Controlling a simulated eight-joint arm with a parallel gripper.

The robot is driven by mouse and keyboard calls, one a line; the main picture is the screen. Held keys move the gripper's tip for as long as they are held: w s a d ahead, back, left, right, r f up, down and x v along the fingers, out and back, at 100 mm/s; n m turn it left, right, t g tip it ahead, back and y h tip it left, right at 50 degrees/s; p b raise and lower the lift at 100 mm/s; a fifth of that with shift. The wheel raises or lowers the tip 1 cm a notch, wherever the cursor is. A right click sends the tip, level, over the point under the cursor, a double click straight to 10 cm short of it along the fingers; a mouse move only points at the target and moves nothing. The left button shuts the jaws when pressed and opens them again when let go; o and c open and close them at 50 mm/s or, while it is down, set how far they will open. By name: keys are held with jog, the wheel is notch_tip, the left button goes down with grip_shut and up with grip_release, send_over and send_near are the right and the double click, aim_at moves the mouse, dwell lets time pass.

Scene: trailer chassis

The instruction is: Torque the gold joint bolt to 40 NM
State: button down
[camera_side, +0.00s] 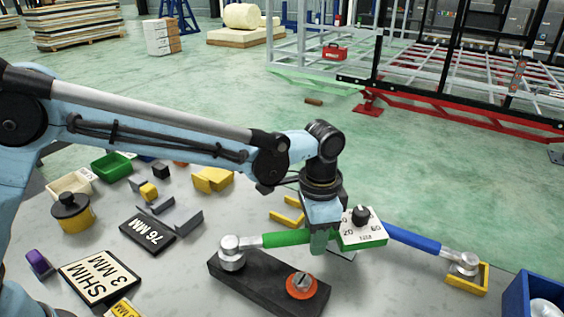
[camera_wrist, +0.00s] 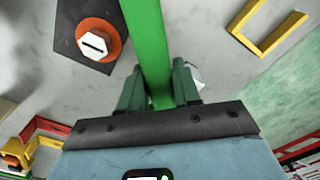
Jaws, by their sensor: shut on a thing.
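My gripper (camera_side: 319,240) is shut on the green bar of a torque wrench (camera_side: 286,239). The bar also passes between the fingers (camera_wrist: 159,88) in the wrist view. The wrench's silver head (camera_side: 232,257) sits over the left end of a black block (camera_side: 262,283) and hides what is under it. A dial box (camera_side: 362,232) with a black knob, marked 20 and 60, is at the bar's right end; the pointer is too small to read. An orange disc with a slotted silver bolt (camera_side: 301,284) is on the block's right; it also shows in the wrist view (camera_wrist: 98,42). I see no gold bolt.
A blue-handled tool (camera_side: 413,239) lies to the right, its silver head in a yellow bracket (camera_side: 484,280). Another yellow bracket (camera_side: 287,212) lies behind the green bar. A blue bin (camera_side: 519,297) is at far right. Signs and small parts cover the left of the table.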

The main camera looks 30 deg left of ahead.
jog(key=shift+s+d+m, duration=0.2)
jog(key=shift+m, duration=0.1)
jog(key=shift+s, duration=0.1)
jog(key=shift+s+d+m, duration=0.4)
jog(key=shift+s+m, duration=0.05)
jog(key=shift+m, duration=0.05)
jog(key=shift+w+a+n, duration=0.3)
jog(key=shift+w+n, duration=0.05)
jog(key=shift+n, duration=0.05)
dwell(0.4)
jog(key=shift+r, duration=3)
